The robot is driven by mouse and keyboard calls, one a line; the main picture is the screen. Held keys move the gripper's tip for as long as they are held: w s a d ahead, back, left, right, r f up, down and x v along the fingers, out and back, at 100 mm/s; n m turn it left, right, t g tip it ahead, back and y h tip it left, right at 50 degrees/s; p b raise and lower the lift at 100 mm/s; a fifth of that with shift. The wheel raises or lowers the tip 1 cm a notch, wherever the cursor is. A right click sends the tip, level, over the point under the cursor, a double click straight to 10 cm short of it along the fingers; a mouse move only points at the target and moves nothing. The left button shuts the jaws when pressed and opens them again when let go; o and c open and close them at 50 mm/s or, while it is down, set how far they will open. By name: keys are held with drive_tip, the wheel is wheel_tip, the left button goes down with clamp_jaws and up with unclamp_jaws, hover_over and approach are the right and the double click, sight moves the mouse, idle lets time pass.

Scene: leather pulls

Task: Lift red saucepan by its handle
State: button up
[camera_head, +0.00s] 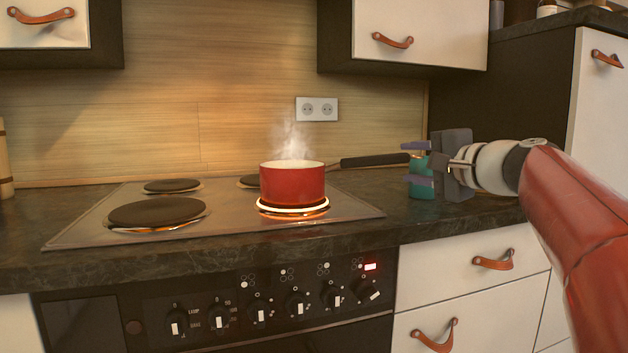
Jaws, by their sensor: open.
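The red saucepan (292,184) stands upright on the glowing front right hotplate (293,209), with steam rising from it. Its dark handle (372,160) points right. My gripper (416,163) comes in from the right and is open, one purple fingertip above the other in the picture. The handle's end shows level with the gap between the fingertips, at its left edge. I cannot tell from this one view whether it is truly between them in depth. The fingers are not closed on it.
A teal object (423,190) on the counter is partly hidden behind my gripper. The other hotplates, such as the front left one (157,212), are empty. The wooden back wall (230,90) has a socket (317,109). Wall cupboards hang above, and a tall cabinet stands at right.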

sight(389, 160)
drive_tip(key=shift+w+a+r, duration=0.1)
drive_tip(key=shift+w+a, duration=0.2)
drive_tip(key=shift+w, duration=0.3)
drive_tip(key=shift+w+a+r, duration=0.1)
drive_tip(key=shift+w+a, duration=0.15)
drive_tip(key=shift+w, duration=0.35)
drive_tip(key=p+x, duration=0.1)
drive_tip(key=x, duration=0.4)
drive_tip(key=shift+a+f, duration=0.15)
clamp_jaws()
